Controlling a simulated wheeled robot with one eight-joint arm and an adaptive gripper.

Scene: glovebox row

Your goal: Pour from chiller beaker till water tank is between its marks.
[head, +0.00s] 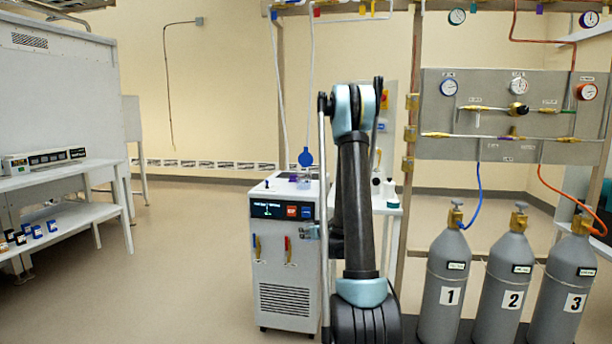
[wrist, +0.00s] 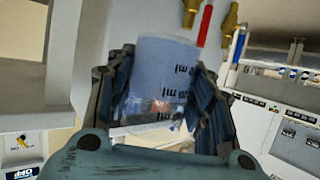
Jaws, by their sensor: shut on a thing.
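In the wrist view, a clear beaker (wrist: 160,72) with dark ml markings is between the two fingers of my gripper (wrist: 160,100). The fingers press on its sides. Its body looks pale blue and see-through; I cannot tell the liquid level. In the head view, the chiller (head: 284,290) is a white cabinet with a lit display. A round blue cap (head: 305,157) stands up above its top. I cannot make out the water tank's marks or level. My arm covers the chiller's right side, and the beaker is not clear there.
Grey gas cylinders (head: 442,285) stand at the right under a gauge panel (head: 508,120). A white bench (head: 65,178) stands at the left. The floor between bench and chiller is clear.

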